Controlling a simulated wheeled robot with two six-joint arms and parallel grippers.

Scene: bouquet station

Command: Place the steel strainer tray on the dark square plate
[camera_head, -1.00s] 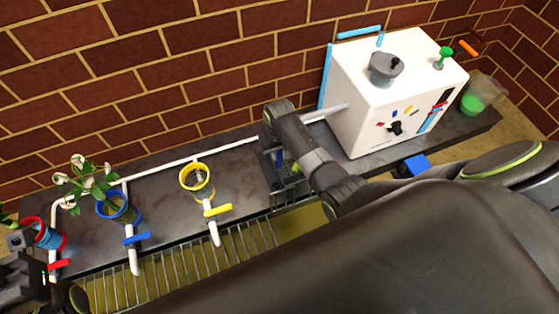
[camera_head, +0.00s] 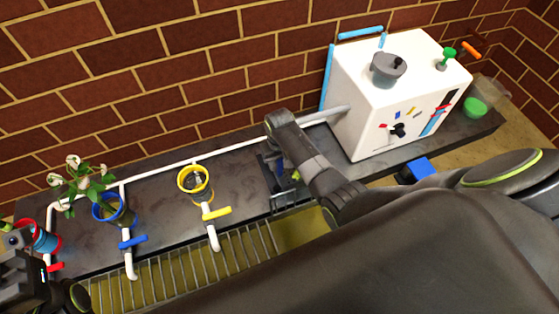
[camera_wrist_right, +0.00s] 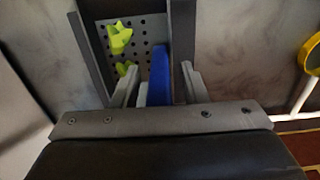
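The grey perforated strainer tray (camera_wrist_right: 152,28) shows in the right wrist view, with dark raised side walls and yellow-green pieces in it. A blue upright bar (camera_wrist_right: 160,75) stands at its near side. My right gripper (camera_wrist_right: 158,82) has its two fingers apart on either side of the blue bar, with a gap to the right finger. In the head view my right gripper (camera_head: 283,185) is low over the counter, its arm covering much of the tray. I cannot make out a separate dark square plate. My left gripper (camera_head: 22,268) is at the lower left edge, its fingers unclear.
The dark counter (camera_head: 150,185) carries yellow (camera_head: 194,180), blue (camera_head: 108,208) and red (camera_head: 40,235) ringed holders with valves along a white pipe. A white box machine (camera_head: 375,110) stands right of my right arm. A wire rack (camera_head: 190,265) runs along the front.

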